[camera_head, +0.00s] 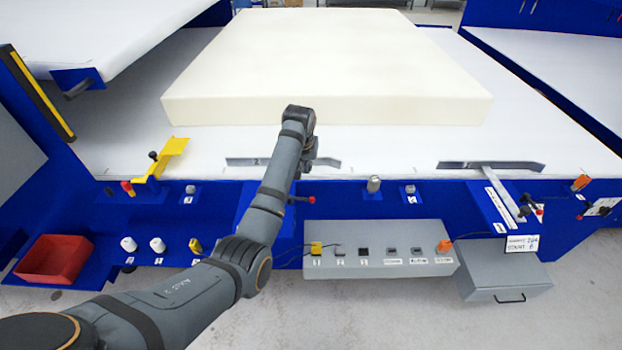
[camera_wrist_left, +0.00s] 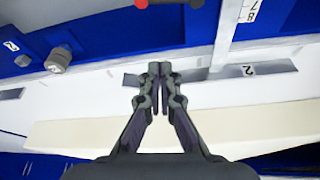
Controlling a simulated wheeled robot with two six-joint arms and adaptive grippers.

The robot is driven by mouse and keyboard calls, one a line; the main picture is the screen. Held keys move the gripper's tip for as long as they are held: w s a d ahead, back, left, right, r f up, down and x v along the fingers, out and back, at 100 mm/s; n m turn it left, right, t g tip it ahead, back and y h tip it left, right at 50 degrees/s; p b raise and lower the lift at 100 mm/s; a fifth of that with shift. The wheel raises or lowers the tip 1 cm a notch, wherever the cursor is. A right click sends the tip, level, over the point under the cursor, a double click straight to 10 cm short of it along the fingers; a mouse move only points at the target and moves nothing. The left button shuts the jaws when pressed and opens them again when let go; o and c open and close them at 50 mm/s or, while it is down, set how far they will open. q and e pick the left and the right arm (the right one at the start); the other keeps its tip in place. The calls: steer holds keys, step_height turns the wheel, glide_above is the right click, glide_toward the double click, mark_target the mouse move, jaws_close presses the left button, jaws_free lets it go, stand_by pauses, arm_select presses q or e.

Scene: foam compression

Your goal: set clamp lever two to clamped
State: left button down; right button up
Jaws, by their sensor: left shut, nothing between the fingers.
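Clamp two's grey metal plate (camera_head: 240,162), marked "2", lies on the white table just in front of the foam block (camera_head: 330,60). The plate (camera_wrist_left: 280,68) also shows in the left wrist view. A lever with a red knob (camera_head: 311,200) sticks out beside my left arm, which hides much of it; the knob (camera_wrist_left: 141,3) is cut by the wrist view's top edge. My left gripper (camera_head: 314,162) is shut and empty above the plate, behind the knob. In the wrist view its fingertips (camera_wrist_left: 160,69) are together. My right gripper is not in view.
A second clamp plate (camera_head: 455,165) with a lever stands at the right. A grey knob (camera_head: 374,184) sits on the blue front rail. A grey control box (camera_head: 380,235) is in front, a yellow bracket (camera_head: 165,157) and red bin (camera_head: 53,259) at the left.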

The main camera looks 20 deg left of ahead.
arm_select(q)
step_height(320, 180, down, 9)
steer(key=s+p, duration=0.1)
steer(key=p, duration=0.1)
steer(key=shift+s+p, duration=0.3)
steer(key=shift+s, duration=0.05)
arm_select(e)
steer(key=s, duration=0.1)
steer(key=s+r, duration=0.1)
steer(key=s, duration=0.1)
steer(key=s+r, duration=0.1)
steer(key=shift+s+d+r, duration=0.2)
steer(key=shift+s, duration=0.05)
arm_select(q)
steer(key=shift+f, duration=0.15)
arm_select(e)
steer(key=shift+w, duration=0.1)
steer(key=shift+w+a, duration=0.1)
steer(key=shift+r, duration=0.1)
